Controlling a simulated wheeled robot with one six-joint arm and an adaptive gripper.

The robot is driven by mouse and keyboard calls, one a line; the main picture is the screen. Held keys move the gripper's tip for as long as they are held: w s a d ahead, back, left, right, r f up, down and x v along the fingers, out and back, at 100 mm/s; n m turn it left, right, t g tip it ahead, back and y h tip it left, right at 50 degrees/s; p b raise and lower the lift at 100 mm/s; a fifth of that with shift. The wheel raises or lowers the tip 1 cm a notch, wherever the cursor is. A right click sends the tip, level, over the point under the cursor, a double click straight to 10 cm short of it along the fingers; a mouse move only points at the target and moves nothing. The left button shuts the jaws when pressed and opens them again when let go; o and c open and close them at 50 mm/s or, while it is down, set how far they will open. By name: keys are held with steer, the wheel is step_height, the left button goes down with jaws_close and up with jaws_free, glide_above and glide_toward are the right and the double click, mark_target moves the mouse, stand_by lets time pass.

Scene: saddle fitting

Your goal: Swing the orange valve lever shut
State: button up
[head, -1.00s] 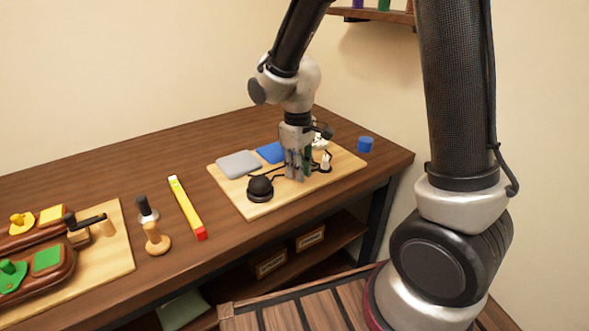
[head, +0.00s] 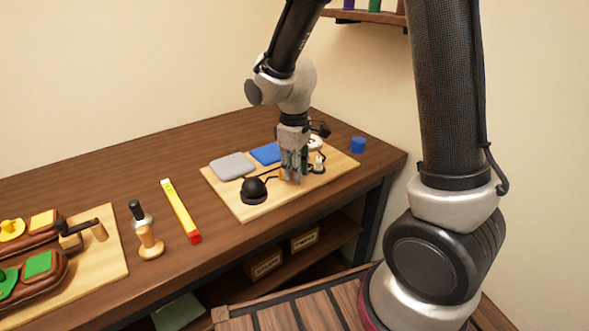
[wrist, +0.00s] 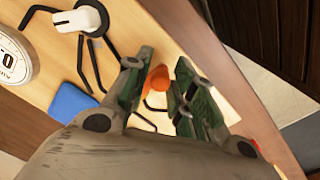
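The orange valve lever (wrist: 157,80) shows in the wrist view between the two fingers of my gripper (wrist: 160,68). The fingers are apart, with the lever nearer the left one; I cannot tell whether either touches it. In the head view, my gripper (head: 292,181) points down, low over the light wooden board (head: 243,212). A small bit of orange shows just left of its fingers there. The rest of the lever and its valve body are hidden by the gripper, so I cannot tell the lever's angle.
On the board are a black dome (head: 253,190), a grey pad (head: 232,166), a blue pad (head: 266,153), a white knob (wrist: 88,17) and a white labelled disc (wrist: 14,60). Bent black rods lie near the fingers. A blue cylinder (head: 358,145) stands behind the board.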

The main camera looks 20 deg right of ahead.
steer(key=shift+o, duration=0.7)
steer(key=shift+r, duration=0.2)
step_height(320, 180, up, 12)
steer(key=shift+s+a+f, duration=0.15)
steer(key=shift+a+f, duration=0.05)
steer(key=shift+f, duration=0.05)
steer(key=s+d+r+m+t, duration=0.2)
steer(key=s+d+r+m, duration=0.1)
steer(key=s+d, duration=0.4)
steer(key=s+d+r+m+t, duration=0.2)
steer(key=s+d+r+m, duration=0.2)
steer(key=s, duration=0.7)
steer(key=d+m, duration=0.2)
steer(key=d, duration=0.2)
steer(key=shift+s, duration=0.3)
